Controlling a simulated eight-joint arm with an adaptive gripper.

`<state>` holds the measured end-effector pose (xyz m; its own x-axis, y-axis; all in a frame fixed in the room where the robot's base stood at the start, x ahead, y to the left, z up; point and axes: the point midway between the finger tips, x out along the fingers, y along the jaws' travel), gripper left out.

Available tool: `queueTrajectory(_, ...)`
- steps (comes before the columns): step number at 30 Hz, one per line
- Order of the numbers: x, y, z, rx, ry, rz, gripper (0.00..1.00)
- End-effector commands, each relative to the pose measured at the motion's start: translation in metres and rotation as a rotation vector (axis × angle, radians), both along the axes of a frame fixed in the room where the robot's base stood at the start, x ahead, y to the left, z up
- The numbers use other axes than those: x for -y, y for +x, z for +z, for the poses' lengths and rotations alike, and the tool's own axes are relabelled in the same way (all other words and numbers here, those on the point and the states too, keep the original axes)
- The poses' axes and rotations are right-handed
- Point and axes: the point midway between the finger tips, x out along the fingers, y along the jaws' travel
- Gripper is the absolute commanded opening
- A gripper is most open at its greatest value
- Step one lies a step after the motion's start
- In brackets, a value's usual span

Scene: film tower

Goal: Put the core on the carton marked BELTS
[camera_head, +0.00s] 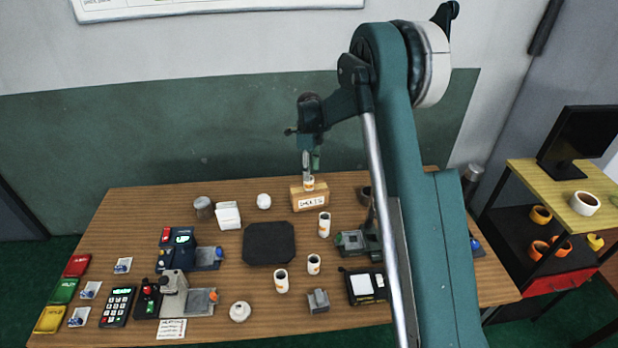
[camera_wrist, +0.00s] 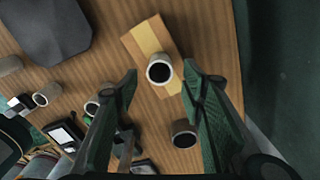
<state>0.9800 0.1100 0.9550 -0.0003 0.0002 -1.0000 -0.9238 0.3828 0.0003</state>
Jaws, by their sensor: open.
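A small white core with an orange band (camera_head: 309,184) stands upright on top of the carton marked BELTS (camera_head: 310,201), at the back middle of the table. In the wrist view the core (camera_wrist: 159,70) shows its dark open end, on the tan carton (camera_wrist: 140,40) with its pale yellow stripe. My gripper (camera_head: 310,163) is above the core and carton, pointing down. In the wrist view its two green fingers are spread wide, with the core between and beyond their tips, touching neither. The gripper holds nothing.
More white cores stand on the table: one (camera_head: 324,225) in front of the carton, two others (camera_head: 281,281) (camera_head: 314,264) nearer the front. A dark pad (camera_head: 269,243) lies left of the carton. A white ball-like item (camera_head: 264,201) and a white stack (camera_head: 228,215) stand further left.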

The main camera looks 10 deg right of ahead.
Motion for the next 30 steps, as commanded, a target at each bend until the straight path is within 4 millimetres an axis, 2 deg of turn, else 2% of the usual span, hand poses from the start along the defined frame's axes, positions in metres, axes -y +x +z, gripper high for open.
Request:
queueTrajectory(6,0.0,-0.001,0.035,0.0,0.0,0.0,0.4)
queueTrajectory(12,0.0,0.0,0.055,0.0,0.0,0.0,0.4)
queueTrajectory(18,0.0,0.0,0.062,0.0,0.0,0.0,0.4)
queueTrajectory(30,0.0,0.0,0.062,0.0,0.0,0.0,0.4)
